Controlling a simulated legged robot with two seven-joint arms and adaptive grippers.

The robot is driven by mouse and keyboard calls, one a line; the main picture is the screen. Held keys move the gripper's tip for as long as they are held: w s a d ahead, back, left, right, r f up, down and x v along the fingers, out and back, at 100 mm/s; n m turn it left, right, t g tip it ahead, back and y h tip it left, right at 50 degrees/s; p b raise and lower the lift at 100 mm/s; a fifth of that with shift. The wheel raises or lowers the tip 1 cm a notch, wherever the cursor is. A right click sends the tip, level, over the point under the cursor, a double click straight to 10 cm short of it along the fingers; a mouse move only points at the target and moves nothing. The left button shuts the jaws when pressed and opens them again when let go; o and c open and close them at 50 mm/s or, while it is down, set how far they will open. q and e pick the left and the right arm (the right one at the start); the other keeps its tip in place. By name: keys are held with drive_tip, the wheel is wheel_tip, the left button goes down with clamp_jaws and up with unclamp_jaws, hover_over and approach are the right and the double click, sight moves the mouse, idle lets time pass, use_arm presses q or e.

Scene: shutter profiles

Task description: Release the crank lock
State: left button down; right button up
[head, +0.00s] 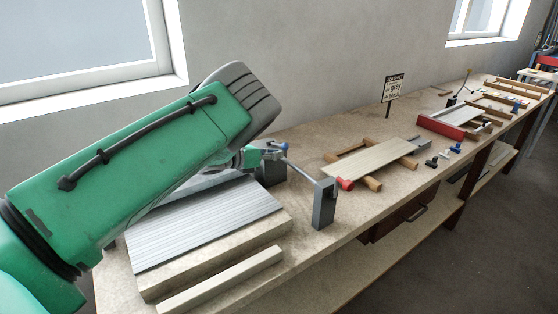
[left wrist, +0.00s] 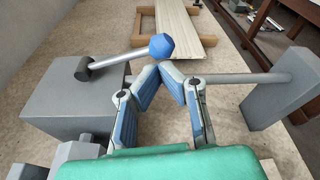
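The crank lever (left wrist: 125,58) is a grey bar. It runs from a dark hub on a grey block (left wrist: 65,105) up to a blue knob (left wrist: 161,46) in the left wrist view. The knob also shows in the head view (head: 285,147). My left gripper (left wrist: 160,70) has its two jointed fingers bent inward, tips meeting or nearly so, just below the knob in the picture. I see nothing held between them; contact with the knob is unclear. A grey rod (left wrist: 245,78) runs behind the fingers to a grey post (left wrist: 283,88). My right gripper is not in view.
Ribbed grey profiles (head: 205,220) lie on the bench below my left arm, beside a wooden strip (head: 225,280). A pale panel on wooden bars (head: 375,160) with a red clamp (head: 345,184) lies further right. A sign (head: 393,87) stands behind. Bare bench lies between.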

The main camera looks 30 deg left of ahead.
use_arm(q)
wheel_tip(320, 180, up, 5)
drive_tip(key=w+a+n+h+b, duration=0.1)
drive_tip(key=a+n+h, duration=0.1)
drive_tip(key=n, duration=0.3)
drive_tip(key=shift+a+r+b, duration=0.2)
drive_tip(key=shift+b, duration=0.1)
drive_tip(key=shift+d+r, duration=0.1)
drive_tip(key=shift+d, duration=0.05)
idle(0.5)
